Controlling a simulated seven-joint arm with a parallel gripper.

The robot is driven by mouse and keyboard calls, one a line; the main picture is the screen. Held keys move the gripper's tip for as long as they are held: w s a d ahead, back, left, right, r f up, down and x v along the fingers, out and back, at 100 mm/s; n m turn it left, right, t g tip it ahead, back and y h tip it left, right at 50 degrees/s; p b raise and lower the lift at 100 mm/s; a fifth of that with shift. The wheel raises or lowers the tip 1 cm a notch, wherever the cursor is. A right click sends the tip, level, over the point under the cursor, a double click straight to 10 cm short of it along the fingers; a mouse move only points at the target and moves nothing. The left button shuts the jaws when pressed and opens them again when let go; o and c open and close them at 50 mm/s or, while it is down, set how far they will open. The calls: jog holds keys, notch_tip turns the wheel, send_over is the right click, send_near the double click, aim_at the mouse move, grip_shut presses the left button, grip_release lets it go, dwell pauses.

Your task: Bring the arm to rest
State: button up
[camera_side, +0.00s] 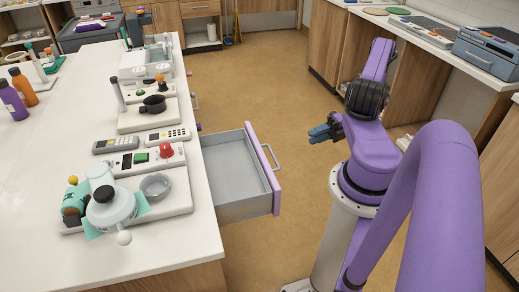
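My gripper (322,132) shows right of centre, with dark blue fingers pointing left. It is held up in the open space to the right of the pulled-out drawer (266,165), apart from it and from the counters. The fingers look small and close together; I cannot tell whether they are open or shut. No held object is visible at them. My purple arm is folded above its pale base column at the right.
The white-topped counter (50,165) at the left carries a device board (180,198), a remote (116,144) and bottles (24,85). The empty grey drawer juts from its side toward my arm. Another counter (410,30) stands behind my arm. The brown floor (260,75) is mostly clear.

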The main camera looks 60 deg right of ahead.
jog(key=w+a+r+n+g+h, duration=0.1)
jog(key=w+a+r+n+g, duration=0.2)
jog(key=a+r+n+g, duration=0.45)
jog(key=w+a+r+n+g+h, duration=0.25)
jog(key=w+a+n, duration=0.2)
jog(key=n, duration=0.65)
jog(key=w+a+r+n+g+h, duration=0.1)
jog(key=w+a+r+n+g, duration=0.25)
jog(key=a+n+g, duration=0.45)
jog(key=s+a+r+n+t+h, duration=0.3)
jog(key=s+a+r+n, duration=0.2)
jog(key=n, duration=1)
jog(key=s+a+r+n+t+h, duration=0.3)
jog(key=s+a+r+n, duration=0.3)
jog(key=n, duration=0.9)
jog(key=s+a+t, duration=0.1)
jog(key=s+a, duration=0.2)
jog(key=a, duration=0.2)
jog(key=shift+s+n, duration=0.35)
jog(key=shift+s, duration=0.05)
